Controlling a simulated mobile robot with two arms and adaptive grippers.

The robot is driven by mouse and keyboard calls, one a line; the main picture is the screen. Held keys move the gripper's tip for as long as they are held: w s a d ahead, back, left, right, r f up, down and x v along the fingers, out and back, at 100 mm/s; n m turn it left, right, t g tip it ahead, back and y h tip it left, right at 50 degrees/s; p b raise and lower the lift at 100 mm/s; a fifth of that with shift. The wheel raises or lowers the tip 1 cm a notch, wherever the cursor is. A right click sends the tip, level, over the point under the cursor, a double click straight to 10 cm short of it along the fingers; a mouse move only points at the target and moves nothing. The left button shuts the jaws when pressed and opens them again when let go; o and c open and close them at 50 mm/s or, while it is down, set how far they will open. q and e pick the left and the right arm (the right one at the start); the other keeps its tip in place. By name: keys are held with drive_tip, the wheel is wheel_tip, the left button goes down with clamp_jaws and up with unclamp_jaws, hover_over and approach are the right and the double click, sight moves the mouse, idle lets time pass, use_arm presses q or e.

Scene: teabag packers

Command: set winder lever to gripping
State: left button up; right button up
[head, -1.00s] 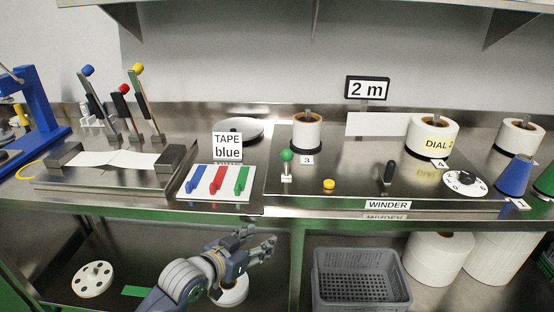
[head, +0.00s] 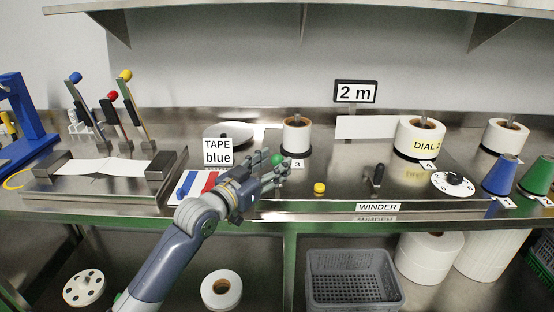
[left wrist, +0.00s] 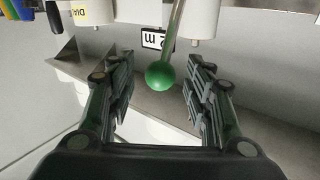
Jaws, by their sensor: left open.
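The winder (head: 330,190) is a steel deck with a "WINDER" label on its front edge. At its left end stands a lever with a green ball knob (head: 277,159), partly hidden behind my left gripper (head: 276,176). In the left wrist view, which appears upside down, the green knob (left wrist: 160,75) and its metal rod lie between my two open fingers (left wrist: 158,90), apart from both. A short black-handled lever (head: 378,174) stands farther right on the winder. My right gripper is not in view.
A yellow button (head: 319,188) and a white dial (head: 453,183) are on the winder deck. Paper rolls (head: 296,136) stand behind. The tape board with blue and red pieces (head: 187,184) is partly covered by my arm. A "2 m" sign (head: 356,92) stands at the back.

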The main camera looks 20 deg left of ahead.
use_arm(q)
drive_tip(key=shift+x, duration=1.15)
drive_tip(key=shift+c, duration=0.4)
clamp_jaws()
